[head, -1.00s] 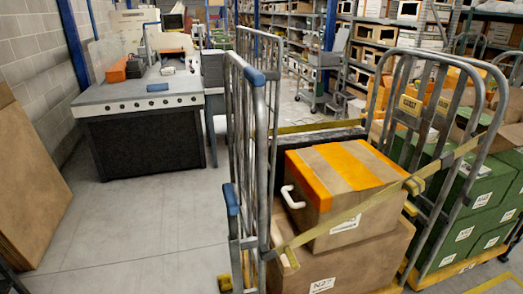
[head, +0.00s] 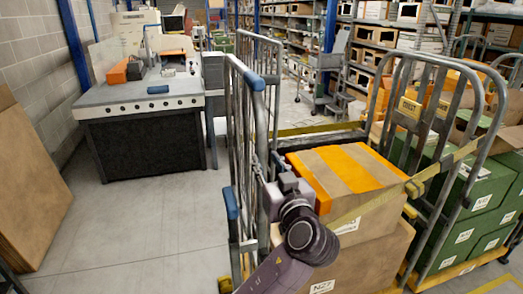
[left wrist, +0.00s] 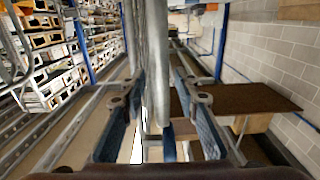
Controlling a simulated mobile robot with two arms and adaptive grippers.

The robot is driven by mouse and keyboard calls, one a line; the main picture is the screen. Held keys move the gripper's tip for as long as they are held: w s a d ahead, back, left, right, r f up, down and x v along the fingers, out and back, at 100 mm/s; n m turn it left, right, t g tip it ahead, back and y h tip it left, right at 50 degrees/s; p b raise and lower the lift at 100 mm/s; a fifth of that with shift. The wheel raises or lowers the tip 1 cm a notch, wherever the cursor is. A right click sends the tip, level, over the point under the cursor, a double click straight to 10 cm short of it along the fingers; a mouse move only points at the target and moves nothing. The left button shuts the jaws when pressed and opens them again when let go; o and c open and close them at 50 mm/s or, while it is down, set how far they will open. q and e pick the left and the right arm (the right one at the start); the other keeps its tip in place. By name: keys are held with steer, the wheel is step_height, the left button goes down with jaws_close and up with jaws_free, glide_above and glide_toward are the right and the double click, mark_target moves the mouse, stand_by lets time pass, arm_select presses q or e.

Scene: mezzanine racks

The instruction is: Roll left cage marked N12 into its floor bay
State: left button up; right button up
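The left roll cage (head: 258,110) is a grey tubular frame with blue sleeves, standing at centre. It holds two cardboard boxes, the upper one (head: 345,172) with orange bands; a yellow strap crosses them. The lower box's label looks like N27; I cannot read N12 on the cage. My left gripper (head: 268,196) is at the cage's left side frame, partly covering the boxes. In the left wrist view its open fingers (left wrist: 160,105) stand either side of a grey upright tube (left wrist: 154,55), with gaps showing. My right gripper is out of view. No floor bay can be identified.
Another cage (head: 478,190) with green boxes stands close on the right. A dark workbench (head: 145,140) is at the back left. Brown boards (head: 30,190) lean at the left wall. Grey floor between bench and cage is clear.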

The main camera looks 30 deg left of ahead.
mark_target(263, 154)
arm_select(q)
steer(key=p+x, duration=0.1)
steer(key=x, duration=0.3)
steer(key=shift+a+r, duration=0.1)
steer(key=shift+w+a+p, duration=0.3)
steer(key=shift+w+a, duration=0.1)
jaws_close()
